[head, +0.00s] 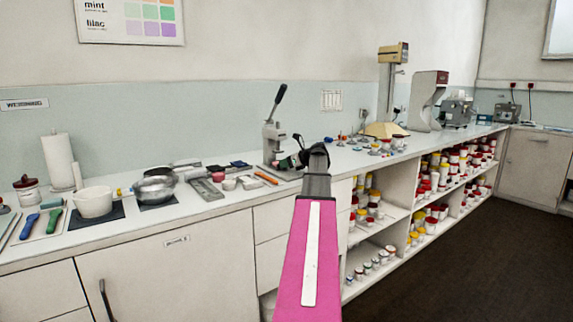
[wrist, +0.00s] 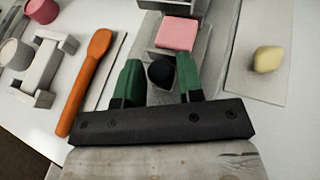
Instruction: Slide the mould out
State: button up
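The lever press (head: 274,140) stands on the bench in the head view, its black-gripped lever raised. In the wrist view, a pink block (wrist: 177,32) sits in a grey metal holder, which I take to be the mould (wrist: 172,54). A round black knob (wrist: 160,75) is on the near side of the holder. My gripper (wrist: 158,76) is open, with one green finger on each side of the knob and gaps visible between. I cannot tell how deep the fingers reach. In the head view my arm partly hides my gripper (head: 290,161).
An orange-handled tool (wrist: 87,80) lies left of my gripper. Small cups (wrist: 15,54) and a grey bracket (wrist: 42,72) are further left. A yellow lump (wrist: 268,59) rests on a sheet at right. A metal pan (head: 154,188) and white bowl (head: 94,202) stand further left on the bench.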

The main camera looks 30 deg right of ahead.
grip_shut()
jog(key=s, duration=0.8)
jog(key=s+d, duration=0.1)
jog(key=s, duration=0.3)
grip_release()
jog(key=shift+s, duration=0.1)
jog(key=v, duration=1)
jog(key=shift+s+d, duration=0.2)
jog(key=shift+s, duration=0.1)
jog(key=shift+r, duration=0.1)
